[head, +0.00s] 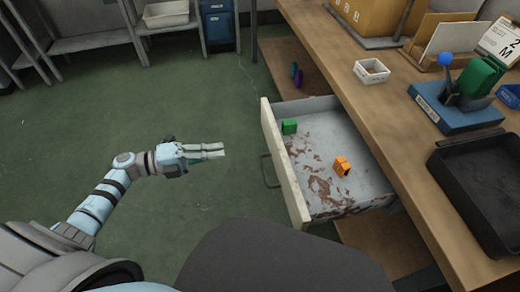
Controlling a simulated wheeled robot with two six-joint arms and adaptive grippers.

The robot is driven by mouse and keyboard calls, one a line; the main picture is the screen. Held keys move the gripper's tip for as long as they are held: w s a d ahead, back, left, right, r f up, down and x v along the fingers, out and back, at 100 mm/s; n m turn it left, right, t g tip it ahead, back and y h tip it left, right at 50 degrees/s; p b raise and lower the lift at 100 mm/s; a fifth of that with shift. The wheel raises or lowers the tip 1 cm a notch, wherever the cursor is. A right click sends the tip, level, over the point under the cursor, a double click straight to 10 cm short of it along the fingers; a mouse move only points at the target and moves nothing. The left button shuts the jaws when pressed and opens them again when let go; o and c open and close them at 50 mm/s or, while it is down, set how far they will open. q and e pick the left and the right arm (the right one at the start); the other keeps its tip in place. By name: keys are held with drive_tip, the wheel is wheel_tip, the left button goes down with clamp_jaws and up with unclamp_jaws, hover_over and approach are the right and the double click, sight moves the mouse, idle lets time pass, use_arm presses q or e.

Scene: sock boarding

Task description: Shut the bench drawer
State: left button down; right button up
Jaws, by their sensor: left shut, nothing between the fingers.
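The bench drawer (284,165) stands pulled out from under the wooden bench (395,120). Its pale front faces left and carries a dark handle (268,172). Inside the grey, rust-stained drawer lie a green item (289,126) and an orange item (342,166). My left gripper (222,150) is shut and empty, held to the left of the drawer front, its fingers pointing right. A clear gap shows between the fingertips and the drawer front in the picture. My right gripper is not in view.
On the bench are a black tray (446,185), a blue-based device (455,118), a small white bin (371,72) and a cardboard box (372,14). Thin coloured items (297,76) are on the shelf below. The green floor left of the drawer is clear.

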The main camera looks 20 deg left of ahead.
sight(271, 143)
use_arm(q)
drive_tip(key=x, duration=1.2)
drive_tip(key=shift+r+b, duration=0.1)
drive_tip(key=shift+b, duration=0.3)
drive_tip(key=shift+w+d, duration=0.1)
drive_tip(key=shift+d, duration=0.05)
